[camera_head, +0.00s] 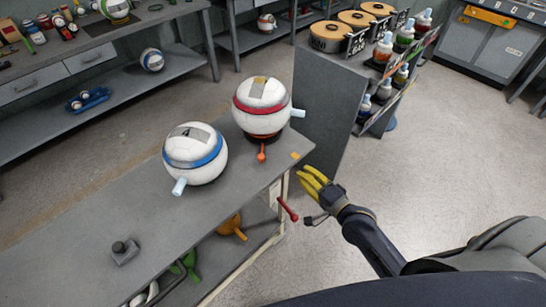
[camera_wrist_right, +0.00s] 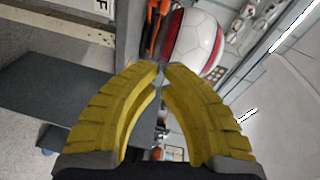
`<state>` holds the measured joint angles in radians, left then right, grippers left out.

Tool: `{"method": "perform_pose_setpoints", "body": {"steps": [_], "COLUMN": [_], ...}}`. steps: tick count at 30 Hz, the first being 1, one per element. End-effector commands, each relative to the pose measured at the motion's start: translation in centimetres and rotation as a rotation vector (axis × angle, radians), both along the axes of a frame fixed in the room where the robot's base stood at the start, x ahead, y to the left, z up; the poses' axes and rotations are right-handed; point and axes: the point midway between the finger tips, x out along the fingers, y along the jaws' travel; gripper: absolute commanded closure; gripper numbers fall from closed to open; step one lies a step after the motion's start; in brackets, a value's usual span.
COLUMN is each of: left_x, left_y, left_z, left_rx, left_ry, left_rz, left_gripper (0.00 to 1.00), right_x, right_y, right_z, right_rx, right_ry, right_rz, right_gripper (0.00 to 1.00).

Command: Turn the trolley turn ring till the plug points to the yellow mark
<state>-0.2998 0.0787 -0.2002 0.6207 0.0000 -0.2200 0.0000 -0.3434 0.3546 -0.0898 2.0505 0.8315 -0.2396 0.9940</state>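On the grey trolley (camera_head: 95,215) sits a white ball with a red band (camera_head: 262,95). Its pale blue plug (camera_head: 298,112) points right. Under it shows a dark and red base, likely the turn ring (camera_head: 262,136), with an orange-red handle (camera_head: 261,153) toward the front. A yellow-orange mark (camera_head: 295,155) lies on the trolley's right corner. My right gripper (camera_head: 303,172) is empty, just right of that corner, its yellow fingertips nearly meeting. The wrist view shows the fingers (camera_wrist_right: 162,70) with the red-banded ball (camera_wrist_right: 195,42) beyond. My left gripper is out of view.
A blue-banded ball (camera_head: 195,153) with a plug stands left on the trolley. A red-knobbed lever (camera_head: 288,209) sticks out at the trolley's right end. A grey bottle rack (camera_head: 325,105) stands behind. Floor to the right is clear.

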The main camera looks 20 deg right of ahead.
Motion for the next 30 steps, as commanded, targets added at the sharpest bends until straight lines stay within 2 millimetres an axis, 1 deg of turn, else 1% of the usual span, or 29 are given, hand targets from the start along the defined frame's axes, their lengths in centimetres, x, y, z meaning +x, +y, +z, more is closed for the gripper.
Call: {"method": "perform_pose_setpoints", "body": {"steps": [5,8,11,24,25,27,30], "left_x": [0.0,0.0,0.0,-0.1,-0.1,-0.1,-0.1], "left_y": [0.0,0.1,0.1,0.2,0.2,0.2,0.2], "left_z": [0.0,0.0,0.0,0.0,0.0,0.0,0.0], "left_rx": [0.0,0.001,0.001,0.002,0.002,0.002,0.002], "left_ry": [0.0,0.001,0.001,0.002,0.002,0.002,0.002], "left_rz": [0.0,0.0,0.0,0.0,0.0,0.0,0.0], "left_gripper": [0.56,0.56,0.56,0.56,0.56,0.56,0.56], "right_x": [0.2,0.9,2.1,9.3,9.7,9.9,10.4], "right_y": [0.1,0.3,0.8,3.2,3.4,4.4,5.4], "right_z": [-0.1,-0.2,-0.3,-1.0,-1.1,-1.3,-1.4], "right_rx": [0.056,0.06,0.061,0.058,0.058,0.061,0.06], "right_ry": [0.023,0.024,0.022,0.021,0.022,0.025,0.023], "right_rz": [-0.005,-0.006,-0.007,-0.005,-0.006,-0.005,-0.005], "right_gripper": [1.0,1.0,1.0,1.0,1.0,1.0,1.0]}}
